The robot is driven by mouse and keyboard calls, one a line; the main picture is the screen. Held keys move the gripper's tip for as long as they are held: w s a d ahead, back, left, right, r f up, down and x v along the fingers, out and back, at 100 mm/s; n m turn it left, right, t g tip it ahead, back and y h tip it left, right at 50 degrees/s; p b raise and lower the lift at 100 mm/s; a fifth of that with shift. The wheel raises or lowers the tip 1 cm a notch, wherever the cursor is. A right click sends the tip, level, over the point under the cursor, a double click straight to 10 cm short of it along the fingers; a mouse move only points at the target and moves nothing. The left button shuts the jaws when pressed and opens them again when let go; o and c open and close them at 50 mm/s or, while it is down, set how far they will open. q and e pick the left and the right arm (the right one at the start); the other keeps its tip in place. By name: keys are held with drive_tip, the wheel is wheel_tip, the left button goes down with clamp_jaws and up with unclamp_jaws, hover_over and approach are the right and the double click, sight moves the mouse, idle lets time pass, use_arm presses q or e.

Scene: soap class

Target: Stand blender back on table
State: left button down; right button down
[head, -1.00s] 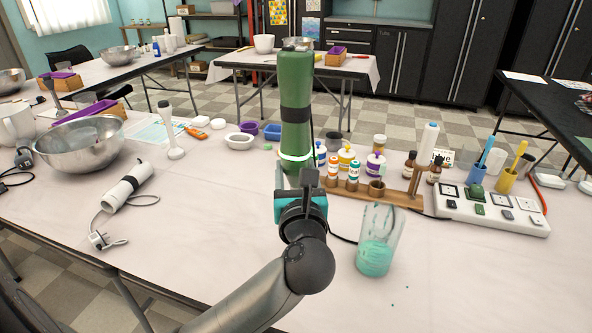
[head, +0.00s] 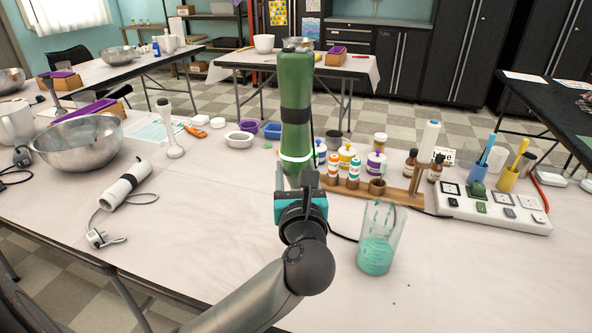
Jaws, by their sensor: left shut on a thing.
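A green hand blender body (head: 295,82) with a black band and a pale ring near its lower end stands upright at the middle of the near table. My left gripper (head: 299,181) is shut on its lower end, coming from the near side. The gripper hides the blender's bottom, so I cannot tell whether it touches the table (head: 215,225). A dark cord shows beside the blender and again right of the gripper. My right gripper is not in view.
A glass with green liquid (head: 379,240) stands close right of my left arm. A wooden rack (head: 400,197) with small bottles and a white power strip (head: 493,208) are farther right. A white blender part (head: 126,185) and a steel bowl (head: 78,143) are left. The front left is clear.

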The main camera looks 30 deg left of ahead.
sight(296, 188)
use_arm(q)
drive_tip(key=shift+f+b, duration=1.2)
drive_tip(key=shift+f, duration=0.8)
drive_tip(key=shift+c, duration=0.9)
unclamp_jaws()
drive_tip(key=shift+o, duration=0.9)
drive_tip(key=shift+f, duration=0.25)
drive_tip(key=shift+s+d+r, duration=0.1)
drive_tip(key=v, duration=1.1)
